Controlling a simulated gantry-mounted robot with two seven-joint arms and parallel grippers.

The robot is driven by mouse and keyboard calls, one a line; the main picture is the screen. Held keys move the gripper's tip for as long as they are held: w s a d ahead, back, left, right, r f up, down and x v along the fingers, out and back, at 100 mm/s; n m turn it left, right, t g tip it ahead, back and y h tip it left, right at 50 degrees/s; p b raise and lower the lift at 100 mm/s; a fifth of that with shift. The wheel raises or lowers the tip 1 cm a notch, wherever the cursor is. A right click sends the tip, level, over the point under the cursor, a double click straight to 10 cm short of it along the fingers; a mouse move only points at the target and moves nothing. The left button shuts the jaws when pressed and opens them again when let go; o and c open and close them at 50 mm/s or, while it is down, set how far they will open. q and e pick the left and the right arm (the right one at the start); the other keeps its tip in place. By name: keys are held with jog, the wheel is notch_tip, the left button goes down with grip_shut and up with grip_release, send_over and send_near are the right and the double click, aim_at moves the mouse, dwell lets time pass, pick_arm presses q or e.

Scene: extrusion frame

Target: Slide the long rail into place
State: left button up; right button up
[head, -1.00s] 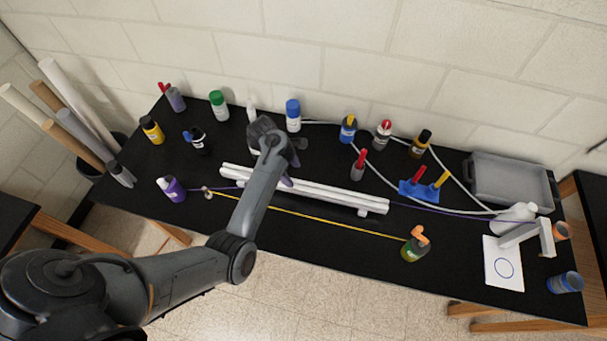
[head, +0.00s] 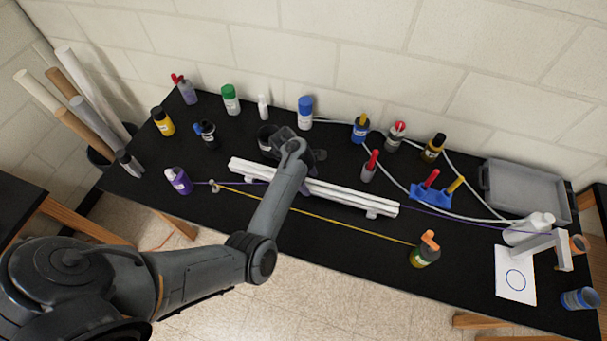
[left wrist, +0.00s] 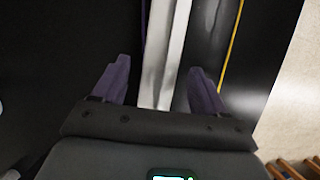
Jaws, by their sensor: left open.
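The long white rail (head: 350,194) lies across the middle of the black table, made of parallel white strips with small feet beneath. My left gripper (head: 297,158) is over the rail, left of its middle, and its wrist hides that part. In the left wrist view the open gripper (left wrist: 160,66) has purple fingers on either side of the pale rail (left wrist: 168,45), which runs away between them. I cannot tell whether the fingers touch it or are still above it. My right gripper is not in view.
A yellow line (head: 310,217) runs in front of the rail to a green bottle with an orange top (head: 426,250). Bottles and a dark cup stand behind the rail. A purple bottle (head: 178,181) stands left; a grey tray (head: 525,190) and white paper (head: 515,273) lie right.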

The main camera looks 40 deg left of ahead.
aim_at(310, 183)
pick_arm(q)
jog(key=shift+b+x, duration=0.55)
jog(key=shift+x, duration=1.6)
grip_shut()
